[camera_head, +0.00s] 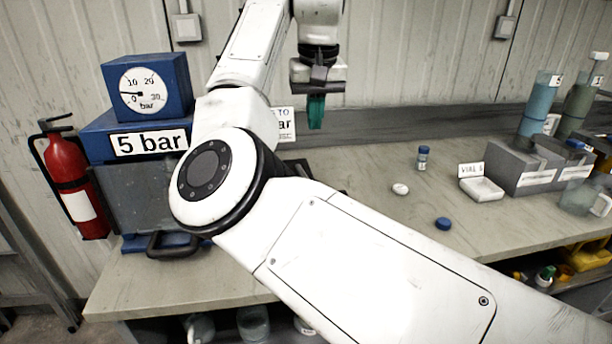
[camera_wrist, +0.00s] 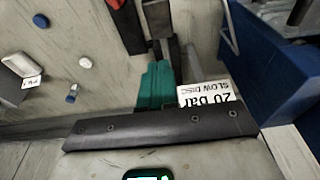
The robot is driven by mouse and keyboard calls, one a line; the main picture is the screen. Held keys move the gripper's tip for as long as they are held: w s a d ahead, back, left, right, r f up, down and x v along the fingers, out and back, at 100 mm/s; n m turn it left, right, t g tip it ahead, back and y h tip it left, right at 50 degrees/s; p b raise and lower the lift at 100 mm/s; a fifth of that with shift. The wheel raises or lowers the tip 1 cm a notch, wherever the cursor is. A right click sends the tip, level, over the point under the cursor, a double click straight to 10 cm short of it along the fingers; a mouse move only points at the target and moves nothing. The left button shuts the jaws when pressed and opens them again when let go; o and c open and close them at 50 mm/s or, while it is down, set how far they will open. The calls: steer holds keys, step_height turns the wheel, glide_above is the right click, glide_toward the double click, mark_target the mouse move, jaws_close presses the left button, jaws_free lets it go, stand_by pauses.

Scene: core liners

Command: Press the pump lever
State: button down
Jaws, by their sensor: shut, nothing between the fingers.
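The pump stands at the left end of the bench in the head view, with a blue gauge box (camera_head: 147,88) on top and a "5 bar" label (camera_head: 149,142) on its blue front. A dark handle (camera_head: 172,245) sticks out low at its front; I cannot tell if this is the lever. My arm hides the pump's right side. My gripper (camera_head: 316,122) is shut and empty, its teal fingers pointing down, above the back of the bench, right of the pump. In the wrist view the teal fingers (camera_wrist: 155,85) are together, and the pump's blue body (camera_wrist: 275,60) is at the right.
A sign (camera_head: 286,124) is partly hidden behind my arm. A grey rack (camera_head: 520,165) stands right. A red extinguisher (camera_head: 70,180) stands left.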

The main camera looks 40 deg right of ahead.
steer(key=shift+w+r, duration=0.15)
steer(key=shift+r, duration=0.1)
steer(key=f, duration=0.8)
steer(key=f+p, duration=0.1)
steer(key=f, duration=0.3)
steer(key=shift+w+d+f, duration=0.2)
steer(key=shift+w+f, duration=0.05)
steer(key=shift+w, duration=0.15)
steer(key=shift+s+f, duration=0.15)
steer(key=shift+f, duration=0.45)
steer(key=shift+f, duration=0.1)
